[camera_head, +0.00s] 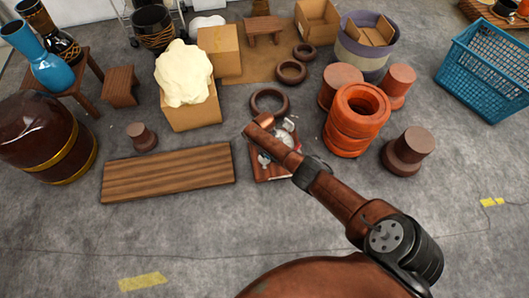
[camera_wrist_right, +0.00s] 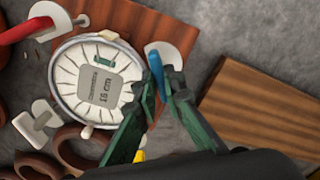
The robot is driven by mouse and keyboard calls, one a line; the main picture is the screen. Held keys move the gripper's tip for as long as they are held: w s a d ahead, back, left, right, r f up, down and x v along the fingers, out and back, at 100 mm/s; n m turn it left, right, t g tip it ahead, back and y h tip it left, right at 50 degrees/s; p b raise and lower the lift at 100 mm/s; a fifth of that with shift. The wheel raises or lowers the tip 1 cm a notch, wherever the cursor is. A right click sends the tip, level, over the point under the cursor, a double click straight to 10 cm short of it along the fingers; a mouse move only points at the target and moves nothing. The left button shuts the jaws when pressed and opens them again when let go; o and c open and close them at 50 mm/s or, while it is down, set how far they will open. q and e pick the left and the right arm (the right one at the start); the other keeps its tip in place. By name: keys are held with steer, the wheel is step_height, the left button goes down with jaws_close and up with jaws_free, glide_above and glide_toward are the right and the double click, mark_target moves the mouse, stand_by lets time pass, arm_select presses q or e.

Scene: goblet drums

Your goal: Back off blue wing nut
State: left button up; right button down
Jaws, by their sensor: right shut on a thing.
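The blue wing nut (camera_wrist_right: 156,68) shows in the right wrist view as a narrow blue piece in front of a white plate (camera_wrist_right: 184,52). My right gripper (camera_wrist_right: 163,78) is shut on it, with dark green fingers on either side that partly hide it. A round white drum face (camera_wrist_right: 72,84) labelled "16 cm" lies just left of the fingers, on a red-brown wooden board (camera_wrist_right: 128,20). In the head view the board (camera_head: 255,172) lies on the floor, partly covered by my right arm, and the wing nut cannot be made out. My left gripper is not in view.
A red part (camera_wrist_right: 22,31) and brown rings (camera_wrist_right: 78,148) lie near the drum face. A long wooden plank (camera_head: 168,172) lies left of the board. The front floor is mostly clear.

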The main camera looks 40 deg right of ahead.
steer(key=shift+s+f, duration=0.1)
stand_by(0.3)
steer(key=c, duration=2)
jaws_free()
step_height(320, 180, up, 12)
steer(key=shift+r, duration=0.1)
